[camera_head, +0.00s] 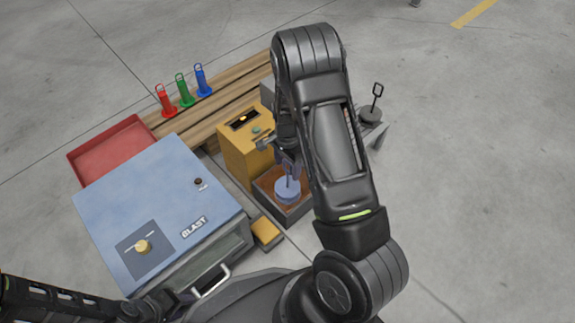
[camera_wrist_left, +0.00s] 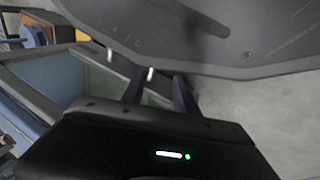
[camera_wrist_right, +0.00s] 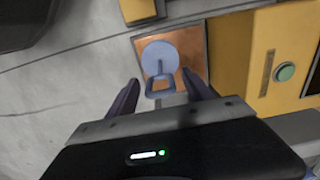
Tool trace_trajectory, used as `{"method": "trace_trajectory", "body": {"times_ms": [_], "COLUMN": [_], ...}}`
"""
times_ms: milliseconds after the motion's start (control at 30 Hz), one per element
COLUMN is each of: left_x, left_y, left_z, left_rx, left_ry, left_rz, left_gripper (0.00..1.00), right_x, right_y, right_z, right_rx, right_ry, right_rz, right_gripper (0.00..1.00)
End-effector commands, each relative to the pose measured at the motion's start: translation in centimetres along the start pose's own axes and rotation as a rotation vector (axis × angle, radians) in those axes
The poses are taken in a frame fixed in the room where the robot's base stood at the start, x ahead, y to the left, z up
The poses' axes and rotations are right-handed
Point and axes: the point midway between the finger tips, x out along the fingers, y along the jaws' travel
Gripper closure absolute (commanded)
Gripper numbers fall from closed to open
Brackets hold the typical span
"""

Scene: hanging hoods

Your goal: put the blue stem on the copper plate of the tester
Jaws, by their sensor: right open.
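The blue stem (camera_head: 287,189), a blue-grey disc with an upright loop handle, is over the copper plate (camera_head: 270,183) of the yellow tester (camera_head: 236,143) and appears to stand on it. In the right wrist view the disc (camera_wrist_right: 160,56) has bare copper (camera_wrist_right: 188,45) around it. My right gripper (camera_wrist_right: 161,80) is open, with the loop handle between its fingertips and clear space on both sides. In the head view my arm partly hides this gripper (camera_head: 289,160). My left gripper (camera_wrist_left: 157,80) has its fingers apart and is low by the blue cabinet's front.
The blue BLAST cabinet (camera_head: 165,205) with a front handle (camera_head: 211,281) stands left of the tester. Red (camera_head: 165,101), green (camera_head: 184,91) and blue (camera_head: 202,80) looped pieces stand on wooden boards behind a red tray (camera_head: 112,150). A dark looped disc (camera_head: 371,115) sits at right.

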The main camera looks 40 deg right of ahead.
Motion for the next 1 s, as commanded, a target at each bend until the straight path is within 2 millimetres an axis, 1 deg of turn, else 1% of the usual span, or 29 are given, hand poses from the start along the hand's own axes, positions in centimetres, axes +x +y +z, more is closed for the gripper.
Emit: {"method": "trace_trajectory", "body": {"times_ms": [167,267,367,600,700,833,1000], "left_x": [-0.3,-0.8,-1.5,-3.7,-4.4,-4.9,-5.0], "left_y": [0.1,0.2,0.5,1.1,1.4,1.7,1.8], "left_z": [0.0,0.0,0.1,0.3,0.4,0.6,0.7], "left_rx": [0.000,0.000,0.001,0.002,0.002,0.005,0.007], "left_ry": [-0.001,-0.003,-0.006,-0.018,-0.022,-0.027,-0.029], "left_rz": [0.000,0.000,0.000,0.000,0.000,0.003,0.004], "left_gripper": [0.64,0.64,0.64,0.64,0.64,0.64,0.64], "right_x": [-0.5,-1.5,-3.2,-8.3,-10.1,-11.7,-12.3], "right_y": [0.0,-0.1,-0.1,-0.1,-0.1,0.0,0.0], "right_z": [0.0,0.0,0.0,0.0,0.0,0.0,0.0], "right_rx": [0.000,-0.001,-0.001,-0.001,0.000,-0.001,-0.001], "right_ry": [0.000,0.001,0.001,0.001,0.000,0.000,0.000], "right_rz": [-0.001,-0.002,-0.002,-0.004,-0.003,-0.001,0.000], "right_gripper": [0.40,0.40,0.40,0.40,0.40,0.40,0.40]}}
